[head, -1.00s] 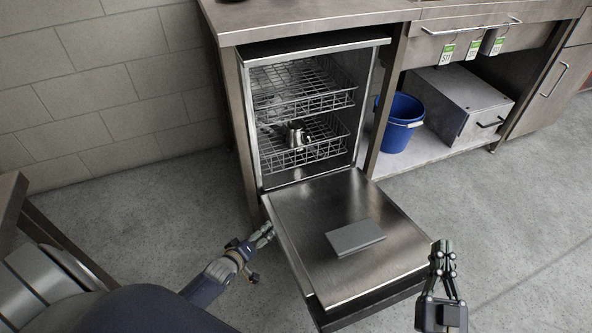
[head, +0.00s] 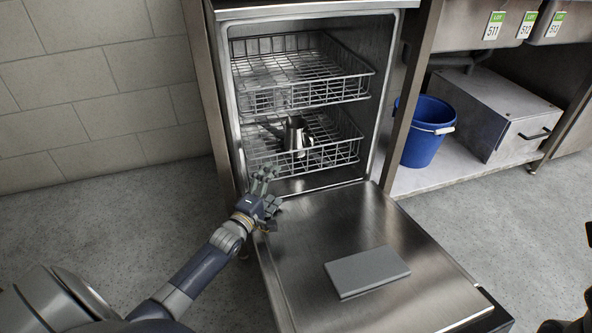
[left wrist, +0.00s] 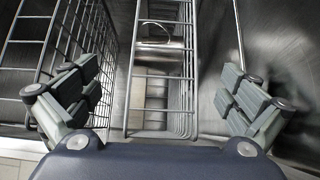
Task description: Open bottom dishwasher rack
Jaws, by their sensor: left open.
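The dishwasher door (head: 310,235) is folded down flat. The bottom rack (head: 335,157) is a wire basket inside the cavity, below the upper rack (head: 300,100). A shiny metal jug (head: 294,135) stands in the bottom rack. My left gripper (head: 265,172) is open at the left front of the bottom rack, above the door's inner left edge. In the left wrist view, the bottom rack's wires (left wrist: 160,76) show ahead, between the spread fingers, with nothing gripped. Only dark bits of my right gripper (head: 572,326) show at the right edge; its fingers are unclear.
A grey flat block (head: 367,271) lies on the open door. A blue bucket (head: 425,133) and a grey metal box (head: 495,112) stand on the low shelf to the right. A block wall (head: 95,85) is at left, with bare floor (head: 120,215) before it.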

